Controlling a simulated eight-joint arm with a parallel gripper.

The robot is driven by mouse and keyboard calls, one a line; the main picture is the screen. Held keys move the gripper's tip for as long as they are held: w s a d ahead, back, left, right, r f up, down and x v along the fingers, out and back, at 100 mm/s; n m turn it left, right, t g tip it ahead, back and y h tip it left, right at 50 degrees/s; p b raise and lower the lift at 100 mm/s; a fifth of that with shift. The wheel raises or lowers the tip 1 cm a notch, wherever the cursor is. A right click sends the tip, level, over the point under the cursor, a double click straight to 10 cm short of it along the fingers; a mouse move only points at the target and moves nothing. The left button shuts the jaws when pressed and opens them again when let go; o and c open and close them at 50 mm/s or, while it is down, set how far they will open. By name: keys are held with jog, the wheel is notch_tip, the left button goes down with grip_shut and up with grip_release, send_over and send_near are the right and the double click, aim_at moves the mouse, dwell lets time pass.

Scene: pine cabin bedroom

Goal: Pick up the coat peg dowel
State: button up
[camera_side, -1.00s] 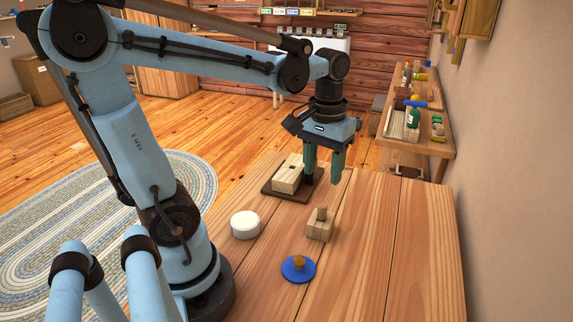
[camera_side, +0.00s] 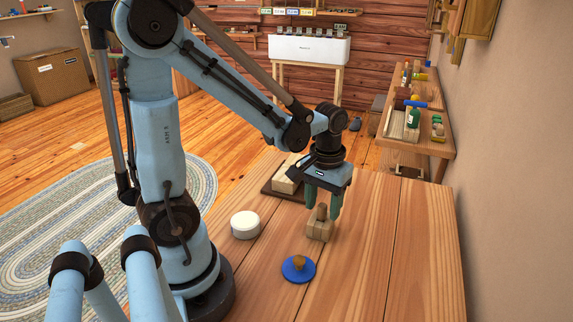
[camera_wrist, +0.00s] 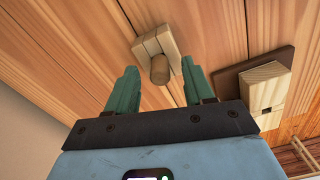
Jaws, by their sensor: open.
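The coat peg dowel (camera_side: 322,212) is a short brown wooden cylinder standing upright in a pale wooden block (camera_side: 319,230) on the table. In the wrist view the dowel (camera_wrist: 160,70) shows end-on, its block (camera_wrist: 153,43) behind it. My gripper (camera_side: 322,213) is open and lowered over the block, its green fingers on either side of the dowel. In the wrist view my gripper (camera_wrist: 161,82) has a finger to the left and a finger to the right of the dowel, with clear gaps on both sides. I see no contact.
A pale block with a slot (camera_side: 284,181) sits on a dark base (camera_side: 269,189) behind. A white round puck (camera_side: 245,225) stands to the left. A blue disc (camera_side: 298,271) with a wooden knob is in front. The table's right side is clear.

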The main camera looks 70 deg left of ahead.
jog(key=shift+f, duration=0.65)
grip_shut()
jog(key=shift+r, duration=0.1)
